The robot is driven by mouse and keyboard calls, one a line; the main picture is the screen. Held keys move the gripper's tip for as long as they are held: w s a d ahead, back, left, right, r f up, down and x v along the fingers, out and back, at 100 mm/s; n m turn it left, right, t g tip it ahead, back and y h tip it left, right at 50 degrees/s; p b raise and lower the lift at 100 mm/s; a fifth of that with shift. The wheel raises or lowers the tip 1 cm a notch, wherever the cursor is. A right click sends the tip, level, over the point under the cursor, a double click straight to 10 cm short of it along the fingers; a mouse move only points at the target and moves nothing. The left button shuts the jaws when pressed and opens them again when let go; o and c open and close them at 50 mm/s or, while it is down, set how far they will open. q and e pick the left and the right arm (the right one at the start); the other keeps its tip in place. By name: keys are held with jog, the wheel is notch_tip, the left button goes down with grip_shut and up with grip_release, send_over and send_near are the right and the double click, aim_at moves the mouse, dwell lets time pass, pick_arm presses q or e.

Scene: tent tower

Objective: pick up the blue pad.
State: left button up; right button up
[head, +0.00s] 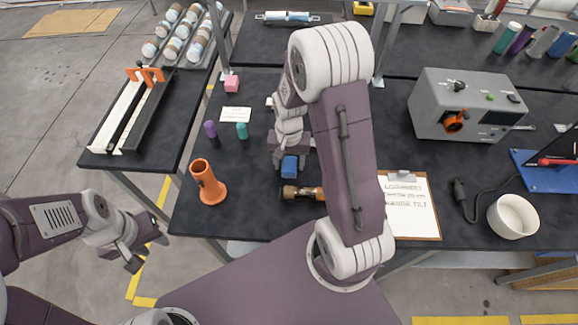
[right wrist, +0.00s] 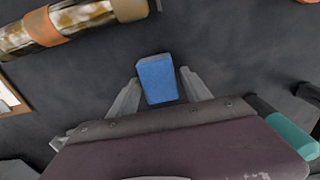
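The blue pad (head: 289,167) is a small blue block on the dark table in front of my right gripper (head: 291,150). The right wrist view shows the pad (right wrist: 157,79) between the two spread fingertips of my right gripper (right wrist: 159,80). The fingers flank it with narrow gaps, and its near end is close to the gripper body. I cannot tell how far the fingertips are above the table. My left gripper (head: 148,252) is open and empty, off the table's left side above the floor.
A brown-and-metal cylinder (head: 302,193) lies just in front of the pad. A teal bottle (head: 242,130), a purple one (head: 210,129) and an orange holder (head: 208,184) stand left. A clipboard (head: 412,205) lies right. My right arm hides part of the table.

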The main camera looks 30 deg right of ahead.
aim_at(291, 162)
jog(key=c, duration=1)
jog(key=shift+r, duration=0.1)
jog(key=r, duration=0.4)
jog(key=shift+d+r, duration=0.2)
jog(key=shift+d, duration=0.05)
jog(key=s+d+r, duration=0.4)
jog(key=d+r, duration=0.2)
jog(key=d, duration=0.4)
jog(key=shift+d+r, duration=0.3)
jog(key=o, duration=0.7)
jog(key=c, duration=0.5)
jog(key=shift+w, duration=0.1)
jog(key=shift+c, duration=0.4)
